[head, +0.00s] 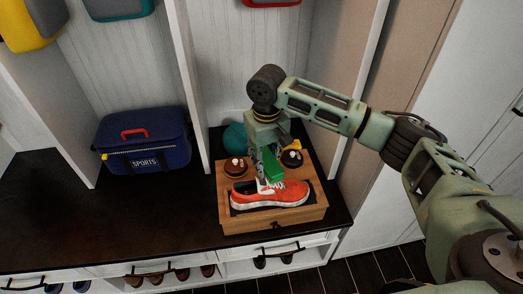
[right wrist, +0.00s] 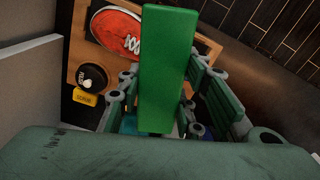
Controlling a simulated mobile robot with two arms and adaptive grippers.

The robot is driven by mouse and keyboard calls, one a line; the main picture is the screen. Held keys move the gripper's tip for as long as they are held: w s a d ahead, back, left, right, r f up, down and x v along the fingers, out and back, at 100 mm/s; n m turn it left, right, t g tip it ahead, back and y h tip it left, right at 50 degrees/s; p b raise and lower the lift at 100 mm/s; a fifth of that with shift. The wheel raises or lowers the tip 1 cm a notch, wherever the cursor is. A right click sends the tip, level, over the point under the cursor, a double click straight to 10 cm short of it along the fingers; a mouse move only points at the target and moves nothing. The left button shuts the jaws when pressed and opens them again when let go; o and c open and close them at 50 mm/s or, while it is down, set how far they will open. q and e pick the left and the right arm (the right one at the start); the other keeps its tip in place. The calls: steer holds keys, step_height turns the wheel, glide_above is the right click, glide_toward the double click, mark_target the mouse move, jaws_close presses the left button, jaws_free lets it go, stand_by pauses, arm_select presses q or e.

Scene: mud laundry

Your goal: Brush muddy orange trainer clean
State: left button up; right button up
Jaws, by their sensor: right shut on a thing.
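The orange trainer (head: 275,196) has a white sole and laces and lies on its side-on length across a wooden box (head: 312,212) on the dark bench. It also shows in the right wrist view (right wrist: 112,30). I cannot make out mud on it at this size. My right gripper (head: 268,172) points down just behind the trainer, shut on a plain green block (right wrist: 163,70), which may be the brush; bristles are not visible. The block also shows in the head view (head: 275,165). I cannot tell whether it touches the trainer. My left gripper is out of view.
A cubby divider (head: 187,75) rises at left, with a blue sports bag (head: 145,143) beyond. The bench top (head: 120,218) at left is clear.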

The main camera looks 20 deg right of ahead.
steer(key=p, duration=0.6)
glide_above(289, 188)
step_height(289, 188, down, 5)
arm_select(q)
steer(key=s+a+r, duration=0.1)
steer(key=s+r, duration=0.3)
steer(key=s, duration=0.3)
arm_select(e)
step_height(289, 188, down, 7)
steer(key=b, duration=0.8)
steer(key=shift+w, duration=0.15)
steer(key=shift+o, duration=0.2)
steer(key=shift+f+b, duration=0.2)
steer(key=shift+b, duration=0.25)
steer(key=shift+c, duration=0.5)
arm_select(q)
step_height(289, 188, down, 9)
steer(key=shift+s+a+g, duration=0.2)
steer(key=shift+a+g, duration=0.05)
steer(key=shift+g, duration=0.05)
arm_select(e)
steer(key=shift+s+f, duration=0.1)
steer(key=shift+s, duration=0.1)
jaws_close()
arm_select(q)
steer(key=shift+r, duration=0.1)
